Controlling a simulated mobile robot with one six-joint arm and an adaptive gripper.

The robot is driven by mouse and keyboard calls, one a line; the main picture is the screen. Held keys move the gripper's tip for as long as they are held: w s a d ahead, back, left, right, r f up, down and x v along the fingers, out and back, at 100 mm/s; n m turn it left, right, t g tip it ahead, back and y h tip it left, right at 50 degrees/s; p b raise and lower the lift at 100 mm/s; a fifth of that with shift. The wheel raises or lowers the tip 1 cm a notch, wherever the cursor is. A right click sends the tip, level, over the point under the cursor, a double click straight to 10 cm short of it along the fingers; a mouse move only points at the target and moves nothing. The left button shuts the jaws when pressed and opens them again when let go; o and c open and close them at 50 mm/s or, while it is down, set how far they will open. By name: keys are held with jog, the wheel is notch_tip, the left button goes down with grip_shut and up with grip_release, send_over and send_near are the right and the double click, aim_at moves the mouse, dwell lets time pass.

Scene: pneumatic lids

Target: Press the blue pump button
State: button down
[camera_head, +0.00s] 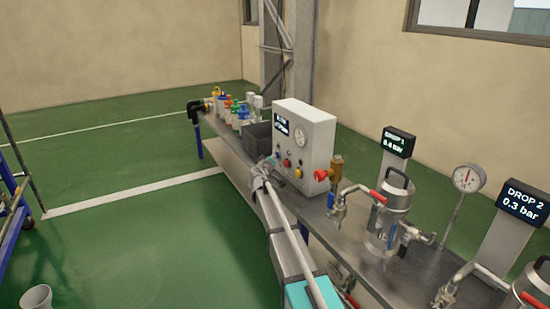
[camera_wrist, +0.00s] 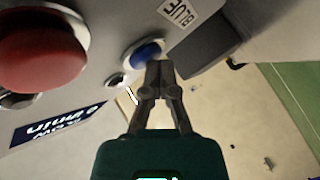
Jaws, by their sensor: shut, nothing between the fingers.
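The blue pump button (camera_wrist: 149,50) shows in the wrist view, set in a metal ring on the panel under an upside-down "BLUE" label (camera_wrist: 182,11). My gripper (camera_wrist: 159,68) is shut and empty. Its fingertips overlap the lower right edge of the button in that view; I cannot tell whether they touch it. In the head view my gripper (camera_head: 262,167) is at the left end of the front face of the white control box (camera_head: 307,137), where the blue button is hard to make out.
A large red button (camera_wrist: 38,48) is left of the blue one in the wrist view. On the bench (camera_head: 325,213), a dark bin (camera_head: 257,138) stands left of the box. A red knob (camera_head: 320,175) and a metal pressure vessel (camera_head: 391,215) are to the right.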

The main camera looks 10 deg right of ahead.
jog(key=shift+d, duration=0.3)
jog(key=shift+a, duration=0.1)
jog(key=shift+s+a, duration=0.1)
jog(key=shift+a, duration=0.3)
dwell(0.4)
jog(key=shift+s+a, duration=0.3)
jog(key=shift+a, duration=0.65)
jog(key=shift+s+a, duration=0.3)
jog(key=shift+a, duration=0.6)
jog(key=shift+s+a, duration=0.3)
jog(key=shift+a, duration=0.65)
